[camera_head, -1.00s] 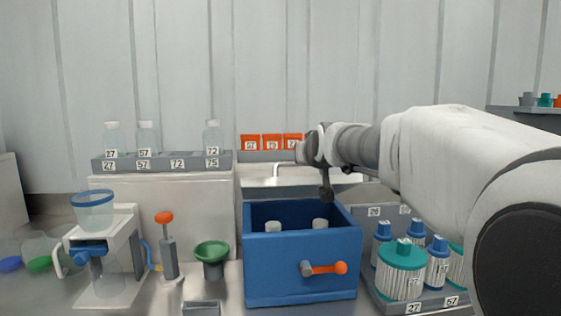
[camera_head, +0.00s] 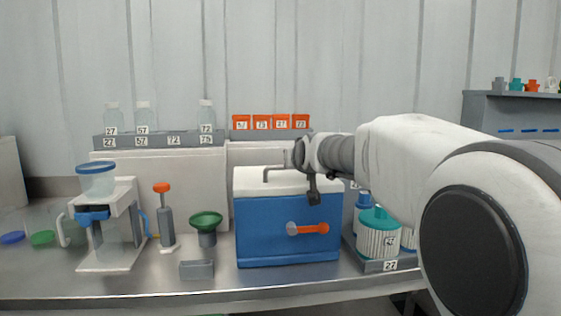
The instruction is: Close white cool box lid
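The cool box (camera_head: 270,229) has a blue body and stands on the steel bench in the middle of the head view. Its white lid (camera_head: 249,183) lies flat over the top and the inside is hidden. I cannot tell whether it is fully seated. A thin grey bent bar (camera_head: 276,168) shows above the lid, by my gripper. An orange-handled latch (camera_head: 309,228) is on the box front. My gripper (camera_head: 312,188) is over the right part of the lid, very close to it. Whether it touches the lid, and its fingers' opening, cannot be made out.
A filter rack (camera_head: 377,266) stands close on the right of the box, partly behind my arm. A green funnel (camera_head: 206,220) and a grey block (camera_head: 197,269) are on the left. Bottles and orange containers (camera_head: 262,122) line the shelf behind.

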